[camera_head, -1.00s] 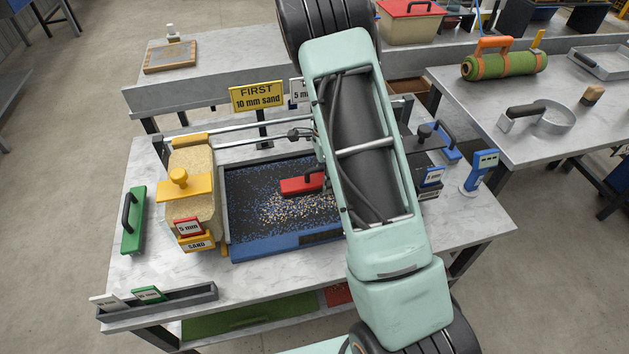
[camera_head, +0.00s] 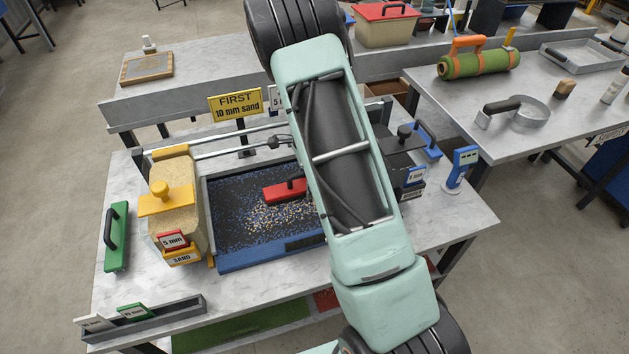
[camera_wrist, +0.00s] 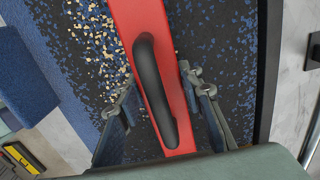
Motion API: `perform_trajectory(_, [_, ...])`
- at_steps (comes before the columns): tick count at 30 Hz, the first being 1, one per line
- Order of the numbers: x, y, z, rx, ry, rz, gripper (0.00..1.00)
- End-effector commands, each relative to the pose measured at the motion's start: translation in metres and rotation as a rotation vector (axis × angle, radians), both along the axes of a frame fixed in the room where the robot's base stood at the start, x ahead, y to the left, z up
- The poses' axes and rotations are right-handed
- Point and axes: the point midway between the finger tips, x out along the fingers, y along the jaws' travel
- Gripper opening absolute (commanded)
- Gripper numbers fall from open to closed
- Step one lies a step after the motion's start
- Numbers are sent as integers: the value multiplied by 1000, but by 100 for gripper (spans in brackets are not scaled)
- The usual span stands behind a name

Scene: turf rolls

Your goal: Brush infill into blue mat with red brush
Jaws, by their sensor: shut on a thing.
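The red brush (camera_head: 284,192) with a black loop handle is over the blue-flecked dark mat (camera_head: 232,212), towards its far side. Tan granules (camera_head: 275,217) lie scattered over the mat's middle, in front of the brush. In the wrist view, my gripper (camera_wrist: 157,95) has a finger on each side of the brush's black handle (camera_wrist: 155,90) and is shut on it. The brush's red body (camera_wrist: 135,15) shows beneath the handle. My arm hides the gripper and the mat's right part in the head view. The brush's underside is hidden, so contact with the mat cannot be seen.
A yellow-lidded sand hopper (camera_head: 178,210) stands left of the mat. A green tool (camera_head: 117,237) lies at the table's left. A yellow sign (camera_head: 238,104) reads "FIRST 10 mm sand". A blue device (camera_head: 461,168) stands on the right. The front strip of table is mostly clear.

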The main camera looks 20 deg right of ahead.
Motion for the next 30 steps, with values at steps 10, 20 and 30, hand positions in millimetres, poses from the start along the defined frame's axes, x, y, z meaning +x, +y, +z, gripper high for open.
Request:
perform_trajectory(10, [0, 6, 0, -1, -1, -1, 10])
perform_trajectory(20, [0, -16, -1, -1, -1, -4, 10])
perform_trajectory(30, [0, -27, 0, -1, -1, -1, 10])
